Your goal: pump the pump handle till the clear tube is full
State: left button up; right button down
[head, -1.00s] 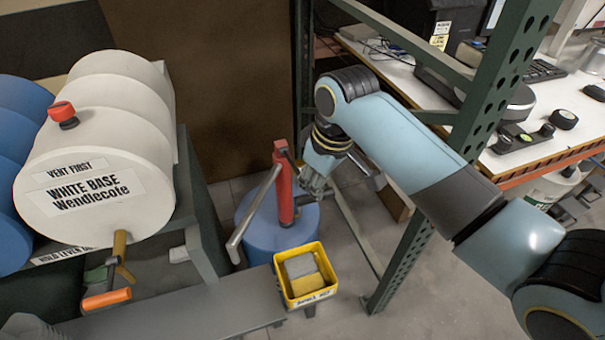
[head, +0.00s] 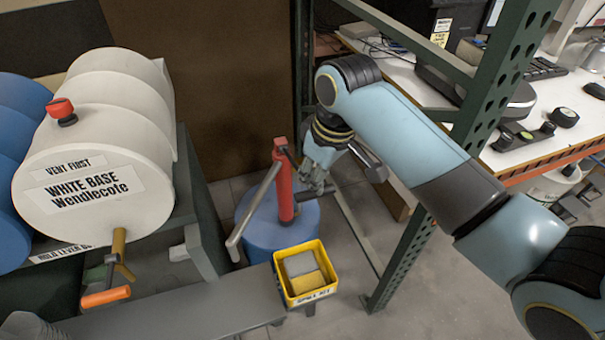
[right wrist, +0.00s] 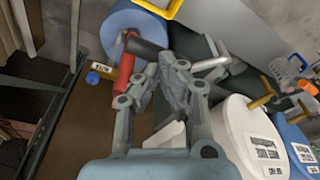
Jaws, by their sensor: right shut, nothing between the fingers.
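The red pump (head: 284,185) stands upright on a blue drum (head: 253,228) in the head view. A grey bar (head: 252,208) slants down to the left from its top. In the right wrist view the red pump (right wrist: 125,72) shows left of the fingers, with a dark grip (right wrist: 147,48) close to the fingertips. My right gripper (head: 318,184) is just right of the pump, shut and empty; it also shows in the right wrist view (right wrist: 163,66). I cannot tell whether it touches the grip. I cannot make out the clear tube. My left gripper is not in view.
A white drum (head: 95,165) lies on a rack at left, with an orange-handled tap (head: 106,297) below. A yellow bin (head: 305,278) with sponges sits in front of the pump. A green perforated post (head: 402,262) and a workbench (head: 455,115) stand at right.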

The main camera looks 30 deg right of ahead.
jog(key=shift+f+b, duration=3.2)
jog(key=shift+f, duration=3.75)
notch_tip(320, 180, up, 8)
jog(key=p, duration=0.7)
jog(key=shift+f, duration=0.25)
notch_tip(320, 180, up, 8)
jog(key=shift+f, duration=0.25)
jog(key=shift+f, duration=0.1)
